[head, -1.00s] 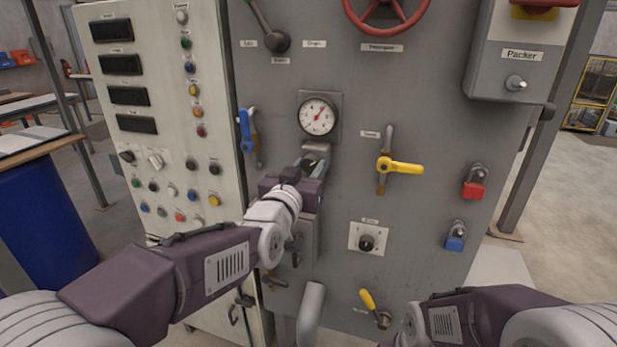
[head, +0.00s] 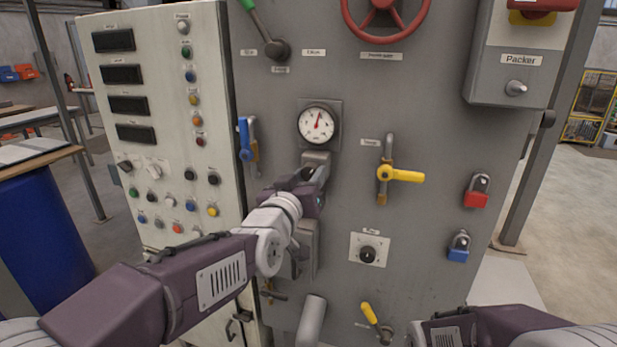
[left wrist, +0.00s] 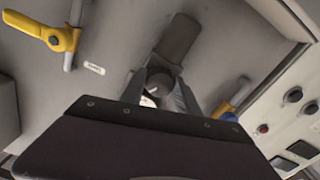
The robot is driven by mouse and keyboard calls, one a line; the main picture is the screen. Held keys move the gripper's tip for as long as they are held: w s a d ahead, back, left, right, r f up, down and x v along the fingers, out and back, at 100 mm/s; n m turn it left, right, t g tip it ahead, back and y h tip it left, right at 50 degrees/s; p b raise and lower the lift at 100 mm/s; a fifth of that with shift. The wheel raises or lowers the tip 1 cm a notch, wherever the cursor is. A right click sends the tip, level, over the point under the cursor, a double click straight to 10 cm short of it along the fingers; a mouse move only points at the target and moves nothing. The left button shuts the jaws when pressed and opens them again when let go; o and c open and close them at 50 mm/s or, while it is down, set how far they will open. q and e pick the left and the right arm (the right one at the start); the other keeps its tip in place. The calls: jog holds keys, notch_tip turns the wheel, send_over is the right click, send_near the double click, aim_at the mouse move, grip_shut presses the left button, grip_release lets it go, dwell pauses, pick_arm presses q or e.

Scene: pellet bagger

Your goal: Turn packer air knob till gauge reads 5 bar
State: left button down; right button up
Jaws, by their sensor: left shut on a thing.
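The round white pressure gauge (head: 317,124) sits on the grey panel; its red needle points almost straight up, leaning slightly right. The scale is too small to read. Just below it is the grey air regulator (head: 316,158). My left gripper (head: 314,177) reaches it from below left and is shut on its knob, which the fingers mostly hide. In the left wrist view my gripper's fingers (left wrist: 164,94) close around the knob (left wrist: 155,84), with a dark grey cylinder (left wrist: 180,38) behind. My right gripper is out of view; only part of its arm shows at lower right.
A blue-handled valve (head: 246,139) is close left of my left gripper. A yellow-handled valve (head: 402,176) and a black dial (head: 367,254) are to its right. A red handwheel (head: 386,12) is above. The grey "Packer" box (head: 508,65) stands out at upper right.

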pick_arm(q)
jog(key=c, duration=0.9)
grip_release()
jog(key=shift+f, duration=0.15)
jog(key=shift+s+a, duration=0.1)
jog(key=shift+s, duration=0.35)
jog(key=v, duration=0.8)
